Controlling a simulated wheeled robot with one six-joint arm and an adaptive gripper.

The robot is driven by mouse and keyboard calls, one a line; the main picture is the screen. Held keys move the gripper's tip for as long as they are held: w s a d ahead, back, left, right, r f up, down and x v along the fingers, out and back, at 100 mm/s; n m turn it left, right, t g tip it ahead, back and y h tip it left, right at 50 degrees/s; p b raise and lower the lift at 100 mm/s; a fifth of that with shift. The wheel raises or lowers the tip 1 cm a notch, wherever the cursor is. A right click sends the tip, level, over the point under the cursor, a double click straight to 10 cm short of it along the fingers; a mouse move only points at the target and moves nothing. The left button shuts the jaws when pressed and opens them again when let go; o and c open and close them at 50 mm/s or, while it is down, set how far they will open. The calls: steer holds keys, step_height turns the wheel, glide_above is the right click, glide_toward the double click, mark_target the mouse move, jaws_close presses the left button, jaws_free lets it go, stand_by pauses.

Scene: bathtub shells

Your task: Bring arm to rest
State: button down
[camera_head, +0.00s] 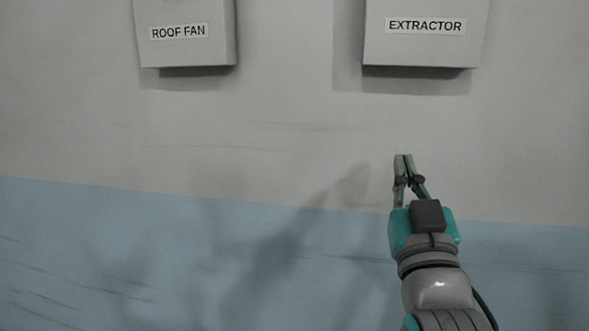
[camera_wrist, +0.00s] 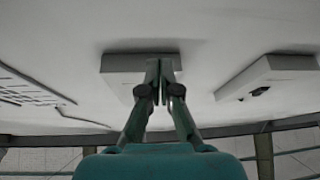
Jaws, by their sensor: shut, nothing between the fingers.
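My gripper (camera_head: 403,157) is raised at the right of the head view, below the box labelled EXTRACTOR. Its fingers are together and hold nothing. In the wrist view my gripper (camera_wrist: 160,64) points up the picture, its fingertips overlapping a pale box on the wall. The gripper appears clear of both labelled boxes in the head view. The rest of my arm runs out of the bottom edge there.
A grey box labelled ROOF FAN (camera_head: 185,50) and a box labelled EXTRACTOR (camera_head: 424,48) are on the wall (camera_head: 270,130). The wall's lower part is blue. The wrist view shows another pale box (camera_wrist: 275,72) at right and railing-like bars (camera_wrist: 60,140) along the bottom.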

steer(key=s+f+g+y, duration=0.1)
steer(key=s+f, duration=0.3)
steer(key=f, duration=0.7)
steer(key=s+f+n+g+y, duration=0.1)
steer(key=s+f+g, duration=0.15)
steer(key=f, duration=0.95)
steer(key=s+f+g, duration=0.1)
steer(key=s+f, duration=0.3)
steer(key=f, duration=0.7)
steer(key=s+f+g, duration=0.1)
steer(key=s+f, duration=0.3)
steer(key=s, duration=0.6)
steer(key=s+d+f+m+g, duration=0.1)
steer(key=s+f, duration=0.4)
steer(key=s, duration=0.5)
steer(key=s+d+f+g, duration=0.1)
steer(key=s+f, duration=0.3)
steer(key=s, duration=0.6)
steer(key=shift+s+d+f+g, duration=0.3)
steer(key=shift+f+g, duration=0.1)
steer(key=shift+g, duration=0.15)
steer(key=shift+d, duration=0.1)
